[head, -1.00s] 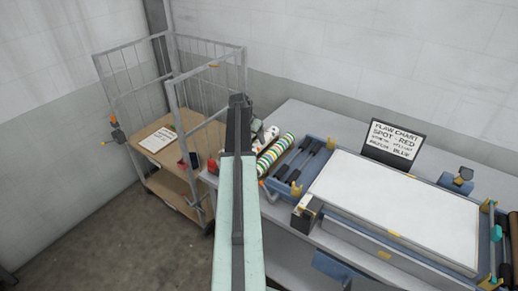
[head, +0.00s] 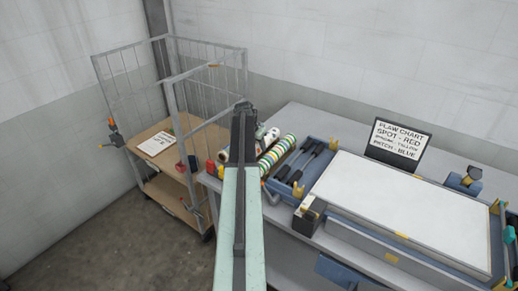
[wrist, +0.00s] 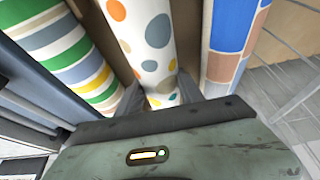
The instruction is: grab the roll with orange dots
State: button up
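The roll with dots (wrist: 146,38) is white with orange, blue, green and yellow spots. In the wrist view it runs from the top middle down to my gripper (wrist: 160,98). The dark fingers are spread, one on each side of the roll's near part; I see no clear grip on it. In the head view my arm reaches over the rolls, and my gripper (head: 243,108) covers much of the dotted roll.
A striped roll (wrist: 62,45) lies left of the dotted one, and a blue-and-brown patched roll (wrist: 232,40) lies right. In the head view, a blue tray with black-handled tools (head: 291,160), a white-topped press (head: 400,205), a chart sign (head: 398,143) and a caged trolley (head: 165,150) stand around.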

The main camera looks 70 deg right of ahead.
grip_shut()
notch_tip(320, 180, up, 10)
jog(key=p, duration=1)
jog(key=shift+r, duration=0.2)
jog(key=shift+f, duration=0.2)
